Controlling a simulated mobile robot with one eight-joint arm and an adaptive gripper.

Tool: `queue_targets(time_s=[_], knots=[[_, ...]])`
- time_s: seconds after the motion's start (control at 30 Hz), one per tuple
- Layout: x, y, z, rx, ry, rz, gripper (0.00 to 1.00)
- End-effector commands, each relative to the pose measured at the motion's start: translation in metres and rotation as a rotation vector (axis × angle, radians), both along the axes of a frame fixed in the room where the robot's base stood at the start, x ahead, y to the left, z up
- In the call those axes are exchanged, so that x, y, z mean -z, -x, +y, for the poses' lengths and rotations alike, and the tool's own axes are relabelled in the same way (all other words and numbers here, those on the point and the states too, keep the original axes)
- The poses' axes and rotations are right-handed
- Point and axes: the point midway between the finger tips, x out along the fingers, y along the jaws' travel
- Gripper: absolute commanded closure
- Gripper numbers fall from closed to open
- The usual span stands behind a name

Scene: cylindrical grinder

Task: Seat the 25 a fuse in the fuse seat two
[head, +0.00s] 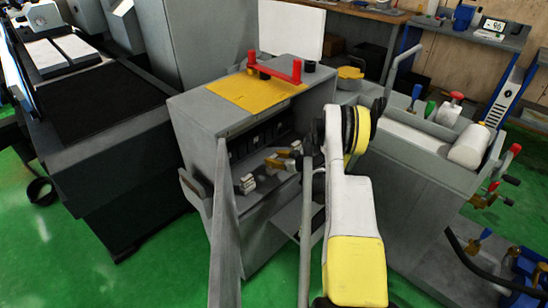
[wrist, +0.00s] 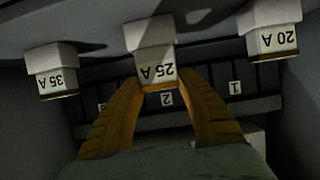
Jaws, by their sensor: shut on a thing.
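The 25 A fuse (wrist: 152,42), a white block with an upside-down label, is between the tips of my yellow gripper fingers (wrist: 166,84) in the wrist view. My gripper is shut on it. I cannot tell whether it is clear of its support. In the head view my gripper (head: 279,160) reaches into the open grey cabinet (head: 190,125). Fuse seat two is behind the fingers, marked by the label 2 (wrist: 167,99), in a dark row with label 1 (wrist: 235,87) to its right. Another label to the left is partly hidden by a finger.
The 35 A fuse (wrist: 57,70) is left of the held fuse and the 20 A fuse (wrist: 271,32) is right, both close by. The open cabinet door (head: 225,220) stands at the front. Cabinet side walls bound the space.

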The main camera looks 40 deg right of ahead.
Motion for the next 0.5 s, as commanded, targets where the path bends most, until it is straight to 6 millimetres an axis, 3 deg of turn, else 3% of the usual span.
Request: queue_targets(time_s=[0.5], knots=[[0.013,0.0,0.0,0.0,0.0,0.0,0.95]])
